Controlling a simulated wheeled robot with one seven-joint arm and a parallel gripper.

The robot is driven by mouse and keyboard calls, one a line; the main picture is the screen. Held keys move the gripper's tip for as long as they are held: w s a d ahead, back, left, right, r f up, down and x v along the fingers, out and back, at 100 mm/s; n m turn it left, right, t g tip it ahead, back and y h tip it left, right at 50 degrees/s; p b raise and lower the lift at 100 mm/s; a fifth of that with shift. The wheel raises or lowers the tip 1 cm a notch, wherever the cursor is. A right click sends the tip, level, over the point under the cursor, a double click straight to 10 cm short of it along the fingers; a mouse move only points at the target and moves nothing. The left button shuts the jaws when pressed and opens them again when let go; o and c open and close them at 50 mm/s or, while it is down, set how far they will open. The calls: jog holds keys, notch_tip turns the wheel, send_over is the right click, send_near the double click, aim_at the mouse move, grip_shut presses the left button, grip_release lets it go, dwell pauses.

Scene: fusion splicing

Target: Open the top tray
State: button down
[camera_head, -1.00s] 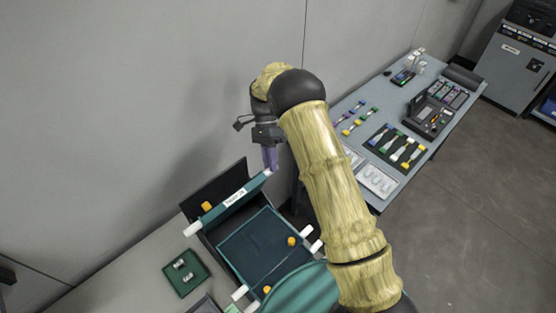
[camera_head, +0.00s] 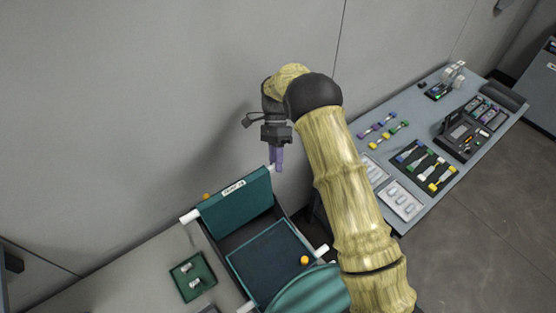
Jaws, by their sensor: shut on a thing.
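The top tray (camera_head: 238,207) is a teal panel with a white label, tilted up steeply at the back of the case. A white peg (camera_head: 188,216) sticks out at its left end, and an orange knob (camera_head: 206,196) shows just behind its upper edge. My gripper (camera_head: 276,166), with purple fingers, is at the tray's upper right corner, shut on the white peg there, which the fingers mostly hide. A lower teal tray (camera_head: 265,258) lies in front, with an orange knob (camera_head: 304,260) on its right side.
A small green tray (camera_head: 192,276) with metal parts lies left of the case. A grey bench (camera_head: 390,214) with tools and coloured connectors stands to the right. The wall (camera_head: 160,90) is close behind the case. A teal rounded surface covers the case's front.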

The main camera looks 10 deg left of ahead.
jog(key=shift+a+f, duration=0.1)
jog(key=shift+f, duration=0.35)
jog(key=c, duration=1.6)
grip_release()
jog(key=o, duration=0.3)
jog(key=shift+w+a+f, duration=0.15)
jog(key=shift+w+a, duration=0.05)
jog(key=shift+w, duration=0.05)
jog(key=shift+r, duration=0.2)
jog(key=shift+w, duration=0.1)
